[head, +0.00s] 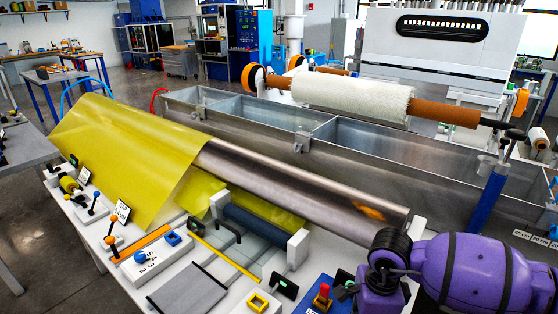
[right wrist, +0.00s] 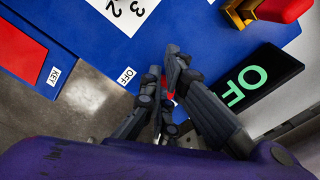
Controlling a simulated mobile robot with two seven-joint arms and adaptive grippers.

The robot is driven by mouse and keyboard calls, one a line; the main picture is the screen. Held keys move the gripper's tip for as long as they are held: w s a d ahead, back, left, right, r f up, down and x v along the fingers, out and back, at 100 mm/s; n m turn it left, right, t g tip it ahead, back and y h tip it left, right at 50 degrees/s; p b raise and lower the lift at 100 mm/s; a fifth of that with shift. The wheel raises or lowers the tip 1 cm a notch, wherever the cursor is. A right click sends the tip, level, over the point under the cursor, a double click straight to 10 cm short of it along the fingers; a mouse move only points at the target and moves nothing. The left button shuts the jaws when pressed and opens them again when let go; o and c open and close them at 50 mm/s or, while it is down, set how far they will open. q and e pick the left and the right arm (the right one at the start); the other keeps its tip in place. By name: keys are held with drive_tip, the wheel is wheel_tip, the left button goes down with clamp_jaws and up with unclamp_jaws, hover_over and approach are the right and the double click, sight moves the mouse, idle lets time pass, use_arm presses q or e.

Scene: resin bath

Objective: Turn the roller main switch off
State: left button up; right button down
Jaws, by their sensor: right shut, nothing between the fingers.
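A blue control panel (right wrist: 90,30) fills the upper part of the right wrist view. In the head view the panel (head: 304,307) sits at the bottom, beside my purple right arm. My left gripper is out of view.
A steel roller (head: 300,182) with a yellow sheet (head: 130,155) lies behind the panel. A long metal bath (head: 262,112) runs behind. A black display (head: 285,285) and a yellow square (head: 258,303) are left of the panel.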

drive_tip(key=shift+f, duration=0.75)
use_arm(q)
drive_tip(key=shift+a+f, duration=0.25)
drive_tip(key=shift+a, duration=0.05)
use_arm(e)
drive_tip(key=shift+s, duration=0.15)
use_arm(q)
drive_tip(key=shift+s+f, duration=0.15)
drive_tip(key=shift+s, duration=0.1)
use_arm(e)
drive_tip(key=shift+s+f, duration=0.15)
drive_tip(key=shift+f, duration=0.1)
use_arm(q)
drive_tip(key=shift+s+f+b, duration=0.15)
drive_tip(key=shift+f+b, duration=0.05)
drive_tip(key=shift+b, duration=0.1)
use_arm(e)
drive_tip(key=shift+w+d, duration=0.2)
drive_tip(key=shift+w, duration=0.2)
drive_tip(key=shift+w+f, duration=0.1)
drive_tip(key=shift+w, duration=0.05)
drive_tip(key=shift+w+d, duration=0.15)
drive_tip(key=shift+w, duration=0.2)
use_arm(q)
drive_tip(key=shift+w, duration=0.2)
use_arm(e)
drive_tip(key=shift+w+r, duration=0.15)
drive_tip(key=shift+r, duration=0.1)
